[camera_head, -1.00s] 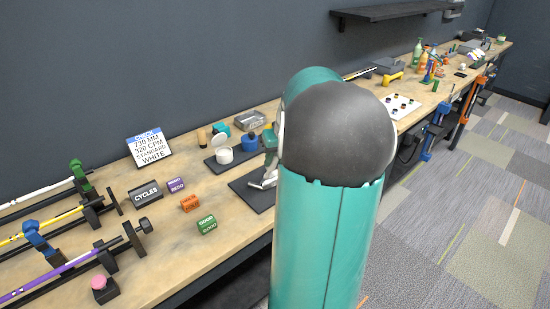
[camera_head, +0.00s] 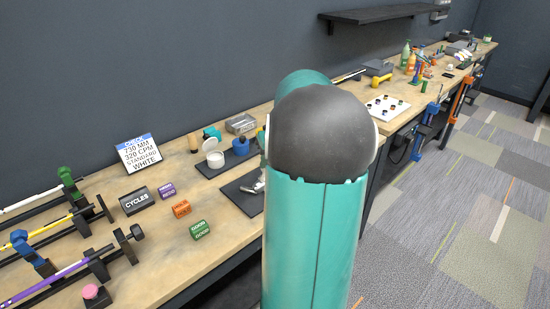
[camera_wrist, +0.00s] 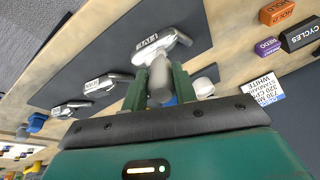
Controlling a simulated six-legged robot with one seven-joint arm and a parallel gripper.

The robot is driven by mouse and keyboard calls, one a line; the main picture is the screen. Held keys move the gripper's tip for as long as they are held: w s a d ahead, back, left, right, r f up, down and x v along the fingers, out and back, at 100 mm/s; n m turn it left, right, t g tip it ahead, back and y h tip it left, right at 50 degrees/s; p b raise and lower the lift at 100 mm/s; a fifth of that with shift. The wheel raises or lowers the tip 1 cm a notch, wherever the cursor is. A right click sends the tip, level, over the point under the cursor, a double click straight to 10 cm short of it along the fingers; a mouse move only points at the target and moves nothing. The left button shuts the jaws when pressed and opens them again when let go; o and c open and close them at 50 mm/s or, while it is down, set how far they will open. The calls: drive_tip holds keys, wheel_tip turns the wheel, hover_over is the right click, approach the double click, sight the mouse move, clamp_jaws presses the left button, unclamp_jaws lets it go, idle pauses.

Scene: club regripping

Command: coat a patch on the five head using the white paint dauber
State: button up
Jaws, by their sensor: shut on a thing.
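In the wrist view, the dark green fingers of my gripper (camera_wrist: 161,88) are closed around a pale grey, round-ended piece (camera_wrist: 160,78), which looks like the dauber. The silver head labelled five (camera_wrist: 165,45) lies on a dark mat (camera_wrist: 130,34) just beyond the fingertips. The dauber's end overlaps this head in the picture; I cannot tell whether they touch. In the head view, my arm hides the gripper and dauber. Part of a silver head (camera_head: 257,185) shows on the mat beside my arm. An open pot with white contents (camera_head: 215,159) stands behind it.
Two more silver heads, one nearer (camera_wrist: 104,84) and one farther (camera_wrist: 70,109), lie on mats. A blue jar (camera_head: 241,146) stands beside the white pot. Colored blocks, a CYCLES block (camera_head: 138,201) and a spec sign (camera_head: 138,153) stand left. Clubs rest in holders at far left.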

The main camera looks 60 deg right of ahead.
drive_tip(key=shift+w+a, duration=0.2)
drive_tip(key=shift+a, duration=0.65)
drive_tip(key=v, duration=0.6)
drive_tip(key=v, duration=0.3)
idle(0.4)
